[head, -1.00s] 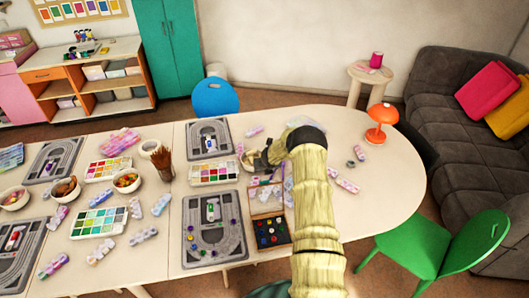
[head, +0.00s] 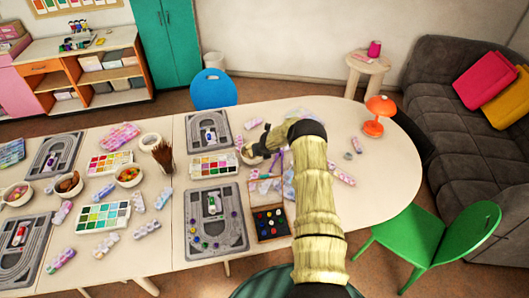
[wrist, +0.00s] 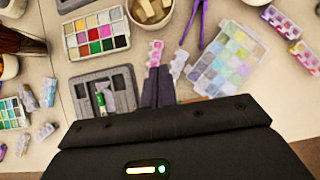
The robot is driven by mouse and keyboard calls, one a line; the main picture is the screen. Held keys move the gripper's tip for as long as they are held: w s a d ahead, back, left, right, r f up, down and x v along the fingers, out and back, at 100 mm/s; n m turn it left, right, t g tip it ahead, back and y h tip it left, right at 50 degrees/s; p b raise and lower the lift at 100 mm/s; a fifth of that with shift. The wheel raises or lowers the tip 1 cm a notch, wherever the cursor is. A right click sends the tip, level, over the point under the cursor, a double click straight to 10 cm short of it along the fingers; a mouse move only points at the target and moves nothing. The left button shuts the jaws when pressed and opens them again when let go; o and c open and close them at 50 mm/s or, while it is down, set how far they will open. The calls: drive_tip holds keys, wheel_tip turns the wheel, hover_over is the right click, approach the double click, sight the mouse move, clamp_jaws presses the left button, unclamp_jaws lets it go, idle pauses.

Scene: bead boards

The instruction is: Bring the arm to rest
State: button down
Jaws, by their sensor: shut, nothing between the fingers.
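My arm reaches up from the bottom of the head view over the right part of the table (head: 375,190). My gripper (head: 262,150) is at its far end, small and partly hidden by the arm. In the wrist view my gripper (wrist: 158,72) shows with its two dark fingers together, shut and holding nothing. It is above the table, between a grey bead board (wrist: 125,88) on the left and a clear bead box (wrist: 228,58) on the right.
Grey bead boards (head: 246,240), a paint palette (head: 214,176), a brush pot (head: 163,158) and a dark tray of beads (head: 270,235) crowd the table. An orange lamp (head: 375,115) stands at the right. A green chair (head: 430,240) and a blue chair (head: 213,90) stand by the table.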

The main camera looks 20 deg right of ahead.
drive_tip(key=s+a+r+n+y+b, duration=0.1)
drive_tip(key=s+a+r+n+b, duration=0.35)
drive_tip(key=a+r+n, duration=0.4)
drive_tip(key=s+a+r+n+y+b, duration=0.2)
drive_tip(key=s+a+r+n+b, duration=0.3)
drive_tip(key=a+n, duration=0.6)
drive_tip(key=s+a+n+g+h+b, duration=0.1)
drive_tip(key=s+n+g+b, duration=0.2)
drive_tip(key=s+n, duration=1.6)
drive_tip(key=s+b, duration=0.4)
drive_tip(key=s, duration=0.7)
drive_tip(key=shift+s+r+g+h, duration=0.3)
drive_tip(key=shift+r+g, duration=0.1)
